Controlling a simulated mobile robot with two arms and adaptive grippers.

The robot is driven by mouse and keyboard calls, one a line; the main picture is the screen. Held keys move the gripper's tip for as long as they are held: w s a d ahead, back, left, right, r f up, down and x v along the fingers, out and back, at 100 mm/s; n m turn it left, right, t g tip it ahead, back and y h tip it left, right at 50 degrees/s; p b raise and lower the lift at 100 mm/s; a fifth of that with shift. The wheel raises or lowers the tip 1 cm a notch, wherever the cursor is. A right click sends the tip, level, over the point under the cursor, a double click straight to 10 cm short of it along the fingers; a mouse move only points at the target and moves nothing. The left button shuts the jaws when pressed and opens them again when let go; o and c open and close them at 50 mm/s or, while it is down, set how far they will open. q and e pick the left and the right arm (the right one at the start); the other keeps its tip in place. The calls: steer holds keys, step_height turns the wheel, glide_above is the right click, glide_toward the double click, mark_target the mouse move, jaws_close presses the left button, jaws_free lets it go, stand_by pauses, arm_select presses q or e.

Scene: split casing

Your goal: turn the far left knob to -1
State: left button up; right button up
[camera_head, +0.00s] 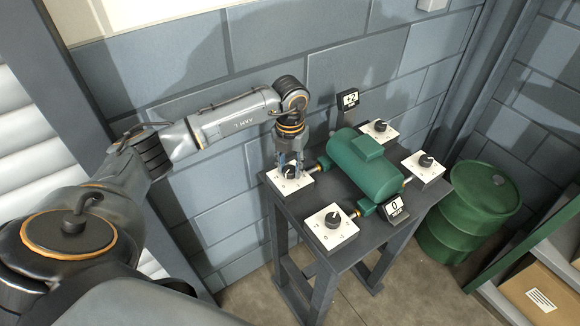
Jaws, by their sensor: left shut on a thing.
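The far left knob (290,171) is a dark dial on a white square plate (284,187) at the back left of the table. My left gripper (290,163) comes down on it from above and is shut on it. The fingers partly hide the knob, so its pointer cannot be read. A small display (348,99) at the back appears to read +2. A second display (395,207) at the front reads 0. My right gripper is not in view.
A green motor-like casing (362,165) sits mid-table. Other knobs stand at front left (333,219), back right (380,126) and right (425,160). A grey block wall (190,70) is close behind. A green barrel (470,205) stands right of the table (375,238).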

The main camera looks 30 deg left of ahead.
mark_target(290, 169)
arm_select(q)
steer(key=n, duration=0.6)
steer(key=shift+n, duration=0.3)
steer(key=n, duration=0.3)
steer(key=shift+n, duration=2.1)
steer(key=o, duration=1.1)
steer(key=shift+o, duration=0.2)
step_height(290, 169, up, 12)
